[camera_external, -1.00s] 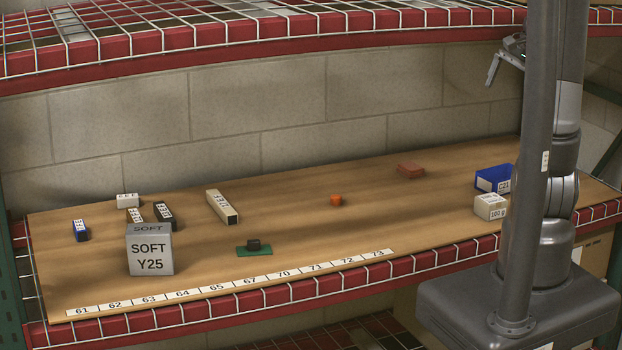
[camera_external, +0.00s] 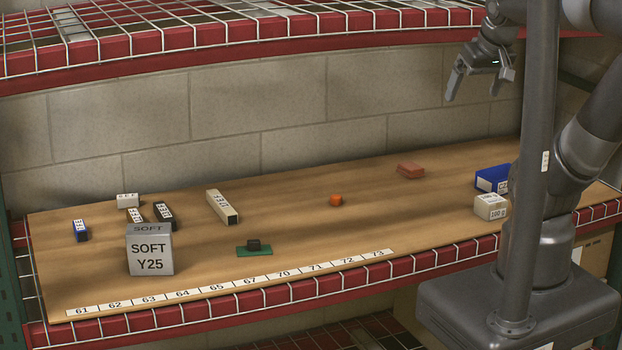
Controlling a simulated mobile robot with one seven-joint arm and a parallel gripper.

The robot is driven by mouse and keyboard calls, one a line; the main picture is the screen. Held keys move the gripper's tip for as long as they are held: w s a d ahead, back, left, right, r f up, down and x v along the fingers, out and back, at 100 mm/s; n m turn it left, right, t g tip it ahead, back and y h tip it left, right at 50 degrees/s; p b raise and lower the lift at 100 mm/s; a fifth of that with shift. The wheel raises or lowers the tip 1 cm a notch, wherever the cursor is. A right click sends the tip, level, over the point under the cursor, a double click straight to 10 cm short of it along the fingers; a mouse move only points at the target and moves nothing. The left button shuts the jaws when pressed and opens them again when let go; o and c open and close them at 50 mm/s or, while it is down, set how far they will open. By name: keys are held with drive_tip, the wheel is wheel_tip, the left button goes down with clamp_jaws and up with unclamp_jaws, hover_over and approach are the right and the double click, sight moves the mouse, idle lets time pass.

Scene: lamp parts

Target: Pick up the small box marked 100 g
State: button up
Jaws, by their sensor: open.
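The small box marked 100 g (camera_external: 490,207) is cream-white and sits on the wooden shelf near its front edge at the right. Its right side is close to my column in the picture. My gripper (camera_external: 472,96) is open and empty, high above the shelf and up and slightly left of the box. Its fingers point downward, well apart from the box.
A blue box (camera_external: 493,178) stands right behind the 100 g box. A red-brown block (camera_external: 411,170) and an orange cube (camera_external: 336,200) lie further left. A grey SOFT Y25 box (camera_external: 150,252) and several small boxes stand at the left. A red-edged wire shelf (camera_external: 250,45) hangs above.

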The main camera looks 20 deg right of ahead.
drive_tip(key=shift+c, duration=0.8)
